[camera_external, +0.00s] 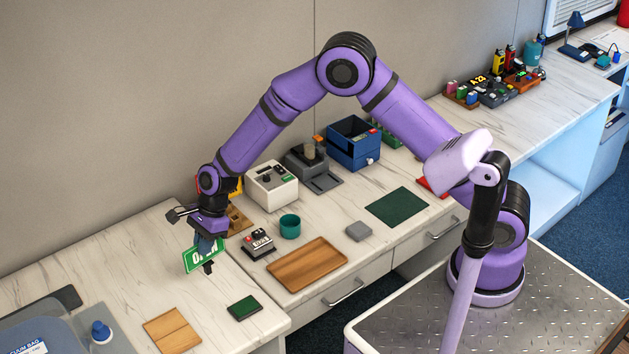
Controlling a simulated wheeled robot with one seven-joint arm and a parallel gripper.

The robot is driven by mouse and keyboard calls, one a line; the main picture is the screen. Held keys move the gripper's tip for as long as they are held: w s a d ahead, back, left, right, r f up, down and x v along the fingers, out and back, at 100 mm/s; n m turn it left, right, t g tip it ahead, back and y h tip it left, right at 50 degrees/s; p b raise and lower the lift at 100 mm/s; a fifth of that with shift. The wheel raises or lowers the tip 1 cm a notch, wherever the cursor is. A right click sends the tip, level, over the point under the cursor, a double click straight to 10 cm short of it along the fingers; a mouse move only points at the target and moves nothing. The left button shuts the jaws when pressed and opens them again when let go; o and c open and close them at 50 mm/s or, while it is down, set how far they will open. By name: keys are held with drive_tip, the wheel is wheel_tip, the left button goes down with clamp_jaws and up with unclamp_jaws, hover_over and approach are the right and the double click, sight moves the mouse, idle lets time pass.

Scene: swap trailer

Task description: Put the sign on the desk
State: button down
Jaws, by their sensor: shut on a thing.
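A green sign with white lettering (197,258) is in my gripper (208,262) at the left of the external view. My gripper is shut on the sign and holds it tilted. It appears to be above the marble-topped desk (140,255), though the exact height cannot be told. The gripper hides part of the sign and its lettering.
Near the gripper are a small black device (258,243), a teal cup (290,226), a wooden tray (307,264), a dark green block (244,307) and a wooden board (171,331).

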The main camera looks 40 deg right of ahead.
drive_tip(key=shift+w+a, duration=0.25)
drive_tip(key=shift+w, duration=0.15)
drive_tip(key=f, duration=0.2)
drive_tip(key=w+f, duration=0.1)
drive_tip(key=shift+a+f, duration=0.15)
drive_tip(key=shift+a, duration=0.15)
drive_tip(key=shift+f, duration=0.45)
drive_tip(key=c, duration=1.3)
unclamp_jaws()
drive_tip(key=v, duration=1.1)
drive_tip(key=shift+d, duration=0.3)
drive_tip(key=shift+w, duration=0.1)
